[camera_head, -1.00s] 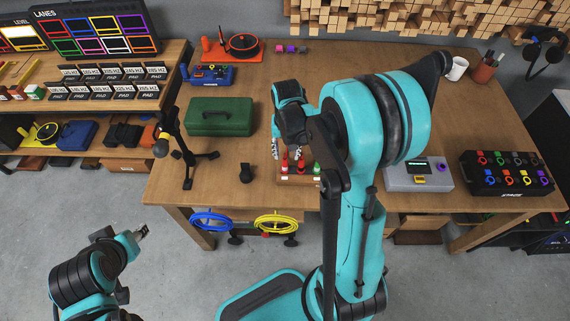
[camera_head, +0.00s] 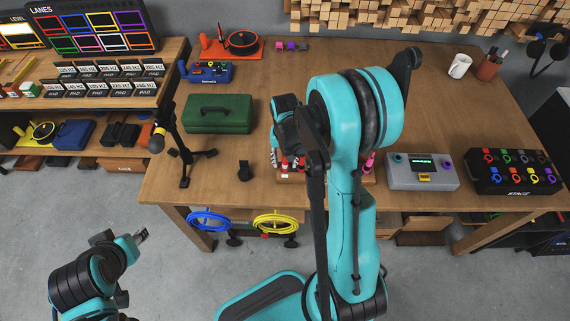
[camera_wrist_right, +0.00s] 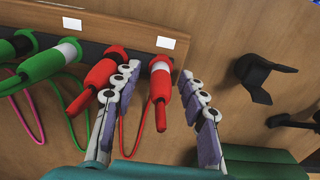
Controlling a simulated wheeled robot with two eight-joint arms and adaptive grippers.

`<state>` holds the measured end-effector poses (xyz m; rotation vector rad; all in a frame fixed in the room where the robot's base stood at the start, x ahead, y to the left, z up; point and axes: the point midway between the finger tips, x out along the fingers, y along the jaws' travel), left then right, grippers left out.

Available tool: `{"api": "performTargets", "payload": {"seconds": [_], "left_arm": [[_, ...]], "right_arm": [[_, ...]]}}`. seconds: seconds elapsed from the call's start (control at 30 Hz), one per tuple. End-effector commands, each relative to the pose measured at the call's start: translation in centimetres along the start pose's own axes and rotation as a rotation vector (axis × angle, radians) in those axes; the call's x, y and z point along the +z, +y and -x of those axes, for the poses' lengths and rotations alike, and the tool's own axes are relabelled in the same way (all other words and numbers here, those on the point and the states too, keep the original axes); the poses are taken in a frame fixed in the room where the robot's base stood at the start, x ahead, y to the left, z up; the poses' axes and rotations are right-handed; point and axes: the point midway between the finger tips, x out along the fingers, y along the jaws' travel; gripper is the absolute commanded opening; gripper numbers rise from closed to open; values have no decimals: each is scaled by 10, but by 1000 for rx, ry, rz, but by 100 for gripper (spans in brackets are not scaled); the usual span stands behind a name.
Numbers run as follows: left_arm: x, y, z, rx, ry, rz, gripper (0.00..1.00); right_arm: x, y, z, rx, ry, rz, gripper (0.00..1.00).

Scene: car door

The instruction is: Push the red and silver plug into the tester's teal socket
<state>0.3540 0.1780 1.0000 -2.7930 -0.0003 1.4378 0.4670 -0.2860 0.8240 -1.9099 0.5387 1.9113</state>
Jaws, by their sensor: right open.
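The red and silver plug (camera_wrist_right: 160,67) stands in the rack, red with a pale silver band, in the right wrist view. My right gripper (camera_wrist_right: 162,100) is open, with one finger on each side of this plug; I cannot tell whether they touch it. In the head view my right gripper (camera_head: 280,160) is over the rack's left end, largely hidden by my arm. The tester (camera_head: 422,182) is a grey box to the right, with a green display and a small teal socket (camera_head: 398,158) at its upper left. My left gripper (camera_head: 141,236) is away from the table; its opening is unclear.
The plug rack (camera_wrist_right: 120,28) also holds an all-red plug (camera_wrist_right: 98,80) and green plugs (camera_wrist_right: 40,60) close beside the fingers. A black holder (camera_wrist_right: 252,78) stands nearby. A green case (camera_head: 219,114) and black switch box (camera_head: 512,172) are on the table.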

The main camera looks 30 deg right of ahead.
Motion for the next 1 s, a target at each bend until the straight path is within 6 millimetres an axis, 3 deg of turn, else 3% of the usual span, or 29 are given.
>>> {"api": "performTargets", "payload": {"seconds": [0.27,0.43,0.8,1.0], "left_arm": [[-1,0,1,0,0,0,40],[-1,0,1,0,0,0,40],[-1,0,1,0,0,0,40],[-5,0,7,0,0,0,40]], "right_arm": [[0,0,1,0,0,0,42],[0,0,1,0,0,0,0],[0,0,2,0,0,0,0],[0,0,16,0,0,0,0]]}}
